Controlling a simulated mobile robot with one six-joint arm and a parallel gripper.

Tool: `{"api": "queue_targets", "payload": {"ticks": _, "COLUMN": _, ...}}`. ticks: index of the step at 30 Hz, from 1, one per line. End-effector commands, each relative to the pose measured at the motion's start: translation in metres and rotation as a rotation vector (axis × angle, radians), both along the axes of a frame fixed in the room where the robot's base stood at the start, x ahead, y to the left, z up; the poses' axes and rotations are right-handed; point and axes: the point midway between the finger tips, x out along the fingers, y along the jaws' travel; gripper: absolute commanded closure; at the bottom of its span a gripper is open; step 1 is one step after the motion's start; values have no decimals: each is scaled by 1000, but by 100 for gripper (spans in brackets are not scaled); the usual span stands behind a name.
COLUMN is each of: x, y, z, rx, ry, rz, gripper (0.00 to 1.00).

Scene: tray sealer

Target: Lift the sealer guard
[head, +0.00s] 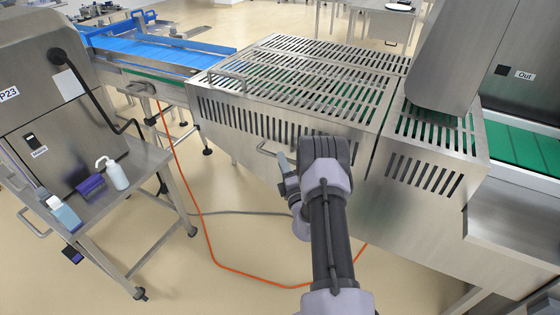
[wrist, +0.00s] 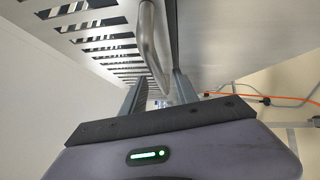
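The sealer guard (head: 250,120) is a slotted stainless steel cover, down over the machine. A bar handle (head: 264,150) sits low on its front face. In the wrist view this handle (wrist: 150,45) runs down between my fingers. My gripper (head: 283,162) is at the right end of the handle in the head view. In the wrist view my gripper (wrist: 160,90) has its two fingers apart, one on each side of the bar. A gap shows between fingers and bar. The handle's lower end is partly hidden, so contact is unclear.
A second handle (head: 227,80) is on the guard's upper left. A blue conveyor (head: 160,50) leads in at the left. A steel side table (head: 120,190) holds a white bottle (head: 117,174). An orange cable (head: 215,255) lies on the floor below.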

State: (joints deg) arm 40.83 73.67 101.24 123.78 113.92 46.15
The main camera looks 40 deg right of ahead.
Motion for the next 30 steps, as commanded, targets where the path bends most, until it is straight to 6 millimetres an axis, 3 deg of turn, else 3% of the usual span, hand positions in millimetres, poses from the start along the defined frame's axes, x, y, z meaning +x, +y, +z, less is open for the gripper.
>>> {"api": "queue_targets", "payload": {"ticks": 6, "x": 24, "y": -9, "z": 4, "rx": -3, "ry": -1, "rz": 1, "gripper": 64}}
{"api": "queue_targets", "payload": {"ticks": 14, "x": 26, "y": -11, "z": 5, "rx": -1, "ry": 0, "rz": 0, "gripper": 64}}
{"api": "queue_targets", "payload": {"ticks": 15, "x": 26, "y": -11, "z": 5, "rx": -1, "ry": 0, "rz": 0, "gripper": 66}}
{"api": "queue_targets", "payload": {"ticks": 21, "x": 26, "y": -10, "z": 4, "rx": -1, "ry": 1, "rz": 1, "gripper": 100}}
{"api": "queue_targets", "payload": {"ticks": 30, "x": 26, "y": -10, "z": 4, "rx": -1, "ry": 1, "rz": 1, "gripper": 100}}
